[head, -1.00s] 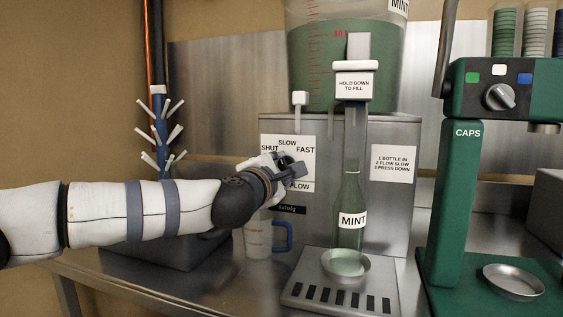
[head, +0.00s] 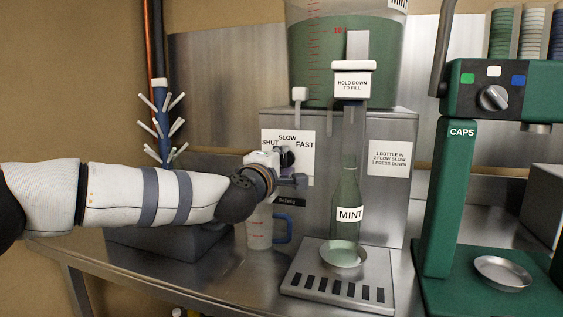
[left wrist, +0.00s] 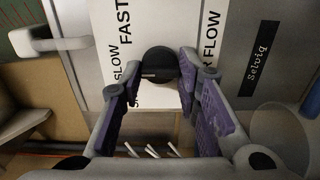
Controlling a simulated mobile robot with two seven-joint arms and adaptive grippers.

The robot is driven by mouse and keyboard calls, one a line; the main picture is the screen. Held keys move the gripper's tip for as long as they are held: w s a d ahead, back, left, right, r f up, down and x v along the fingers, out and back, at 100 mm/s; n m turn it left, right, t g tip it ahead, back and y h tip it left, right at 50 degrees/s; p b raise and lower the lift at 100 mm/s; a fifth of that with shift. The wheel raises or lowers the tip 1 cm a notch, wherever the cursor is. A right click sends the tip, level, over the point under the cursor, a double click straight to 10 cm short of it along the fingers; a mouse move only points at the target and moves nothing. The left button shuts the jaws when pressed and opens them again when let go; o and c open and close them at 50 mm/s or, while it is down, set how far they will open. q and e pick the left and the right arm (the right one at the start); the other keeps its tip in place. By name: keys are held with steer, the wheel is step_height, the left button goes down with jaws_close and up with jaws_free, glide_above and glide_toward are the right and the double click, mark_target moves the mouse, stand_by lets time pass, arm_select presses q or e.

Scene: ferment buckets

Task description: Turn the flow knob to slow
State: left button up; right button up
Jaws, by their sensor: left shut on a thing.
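The black round flow knob (head: 288,157) sits on a white label plate (head: 306,147) marked SHUT, SLOW and FAST, on the front of the steel filler (head: 330,190). My left gripper (left wrist: 160,70) has its fingers on either side of the knob (left wrist: 157,62) and is shut on it. A short pale mark shows on the knob's edge in the left wrist view, but its exact setting is hard to tell. In the head view, my left gripper (head: 284,170) covers the lower part of the plate. My right gripper is not in view.
A measuring jug (head: 259,232) stands below my left gripper. A green capping machine (head: 447,200) is at the right, a peg rack (head: 160,125) at the left.

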arm_select(q)
steer(key=o, duration=1.2)
steer(key=shift+c, duration=0.2)
steer(key=v, duration=1.2)
